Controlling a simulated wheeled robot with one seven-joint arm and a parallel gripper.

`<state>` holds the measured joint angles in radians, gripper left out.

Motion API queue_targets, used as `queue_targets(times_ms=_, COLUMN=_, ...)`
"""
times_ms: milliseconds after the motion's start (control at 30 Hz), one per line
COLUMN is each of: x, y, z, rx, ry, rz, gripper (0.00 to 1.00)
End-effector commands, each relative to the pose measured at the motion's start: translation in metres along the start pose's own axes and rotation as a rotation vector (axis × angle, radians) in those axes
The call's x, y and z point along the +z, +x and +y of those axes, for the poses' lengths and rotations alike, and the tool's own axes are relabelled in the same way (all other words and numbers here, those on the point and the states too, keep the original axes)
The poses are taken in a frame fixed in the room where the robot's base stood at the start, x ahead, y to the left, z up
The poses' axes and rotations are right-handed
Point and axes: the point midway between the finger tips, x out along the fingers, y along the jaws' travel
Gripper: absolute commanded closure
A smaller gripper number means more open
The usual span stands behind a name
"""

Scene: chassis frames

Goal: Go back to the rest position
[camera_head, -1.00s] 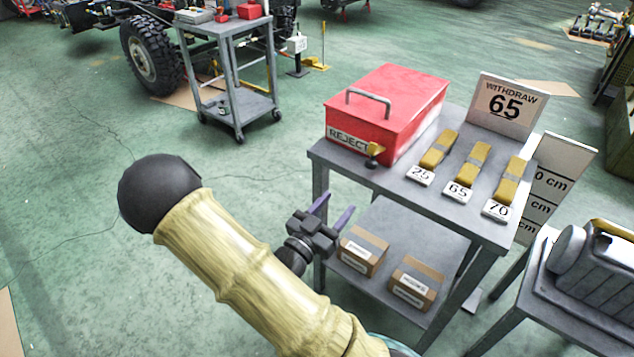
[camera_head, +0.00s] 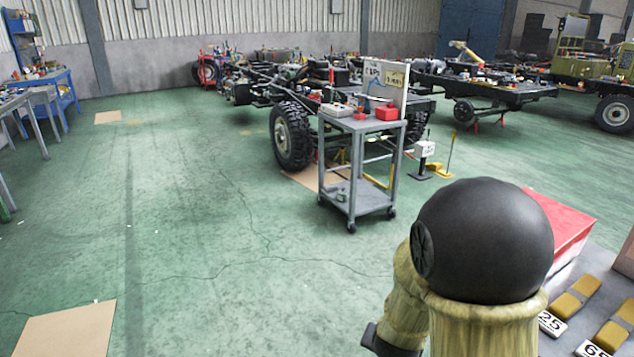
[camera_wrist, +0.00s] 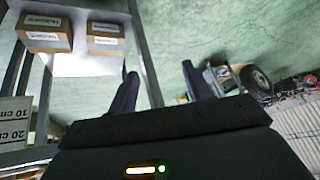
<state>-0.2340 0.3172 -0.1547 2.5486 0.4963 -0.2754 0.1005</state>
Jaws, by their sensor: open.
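My gripper (camera_wrist: 160,84) shows in the wrist view with its two dark purple fingers apart and nothing between them. Green floor lies beyond the fingertips. In the head view my arm rises at the lower right, with a large black rounded joint and pale yellowish links. The arm hides the gripper's fingers there and part of the table behind it.
A grey cart (camera_head: 352,213) stands ahead, before a vehicle chassis (camera_head: 292,137). Cardboard boxes (camera_wrist: 45,33) show in the wrist view.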

Motion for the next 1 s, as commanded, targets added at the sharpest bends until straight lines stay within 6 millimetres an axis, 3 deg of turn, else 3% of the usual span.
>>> queue_targets(times_ms=233, x=0.022, y=-0.052, z=0.005, rx=-0.084, ry=-0.258, rz=-0.198, gripper=0.50)
queue_targets(times_ms=533, x=0.039, y=-0.096, z=0.037, rx=-0.049, ry=-0.500, rz=-0.327, gripper=0.50)
queue_targets(times_ms=1000, x=-0.005, y=-0.170, z=0.024, rx=-0.050, ry=-0.497, rz=-0.331, gripper=0.50)
